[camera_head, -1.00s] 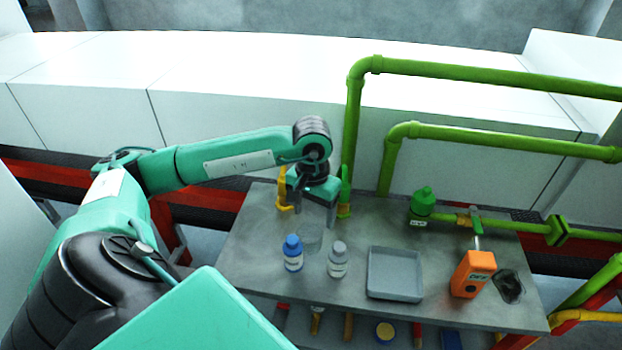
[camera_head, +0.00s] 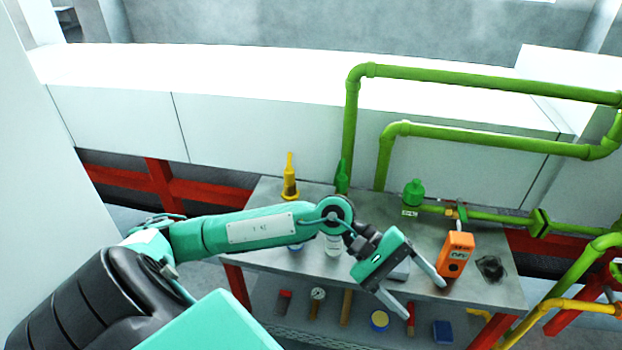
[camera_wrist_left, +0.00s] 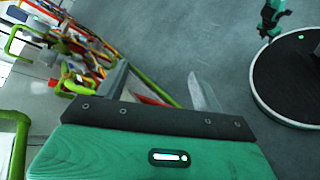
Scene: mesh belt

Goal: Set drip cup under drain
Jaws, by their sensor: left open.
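My left gripper (camera_head: 422,300) is open and empty, reaching over the table's front edge with its fingers spread toward the lower right. Its fingers also show apart in the left wrist view (camera_wrist_left: 163,85), with only floor and blurred shelf things beyond. No drip cup can be made out now; my left arm covers the part of the table where a faint clear cup-like shape stood. The green pipe has a small valve (camera_head: 462,211) above the table, beside an orange device (camera_head: 456,254). I cannot tell which fitting is the drain. My right gripper is not in view.
A dark patch (camera_head: 491,268) lies at the right. A lower shelf holds several tools. Green pipes rise behind.

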